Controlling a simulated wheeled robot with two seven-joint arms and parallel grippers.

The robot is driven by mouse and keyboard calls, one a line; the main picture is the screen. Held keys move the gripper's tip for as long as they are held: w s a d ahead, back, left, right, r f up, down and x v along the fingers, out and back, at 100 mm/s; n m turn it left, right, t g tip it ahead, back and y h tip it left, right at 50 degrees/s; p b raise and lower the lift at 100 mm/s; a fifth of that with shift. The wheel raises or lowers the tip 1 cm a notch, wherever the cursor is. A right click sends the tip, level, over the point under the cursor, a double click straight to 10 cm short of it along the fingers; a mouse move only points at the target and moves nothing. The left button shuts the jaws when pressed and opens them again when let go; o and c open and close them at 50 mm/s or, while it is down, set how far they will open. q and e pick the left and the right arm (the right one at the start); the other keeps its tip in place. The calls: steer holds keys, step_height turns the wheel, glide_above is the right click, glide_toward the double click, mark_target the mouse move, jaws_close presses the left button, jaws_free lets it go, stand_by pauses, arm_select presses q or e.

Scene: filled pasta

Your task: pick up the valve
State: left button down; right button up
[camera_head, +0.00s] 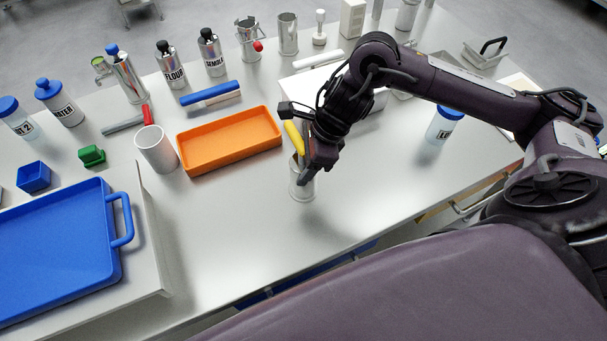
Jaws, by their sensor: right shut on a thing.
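The valve looks like a pale metal cylinder (302,190) with a yellow lever (293,137) slanting up from it. It is upright on the grey worktop, just right of the orange tray, or very close above it; I cannot tell which. My right gripper (309,174) reaches down to it from the upper right and is shut on it. The dark fingers and wrist hide part of its upper body. My left gripper is not in view.
The orange tray (186,165) and a white cup (156,149) stand left of the valve. A blue tray (113,272) lies at the lower left. Several canisters line the back. A blue-lidded jar (440,129) stands right. The worktop in front is clear.

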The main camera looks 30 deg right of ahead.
mark_target(298, 148)
jaws_close()
steer(key=shift+r, duration=0.15)
step_height(298, 148, up, 7)
steer(key=shift+w+p, duration=0.15)
steer(key=shift+p, duration=0.15)
step_height(298, 148, up, 13)
steer(key=p, duration=0.5)
steer(key=shift+p, duration=0.3)
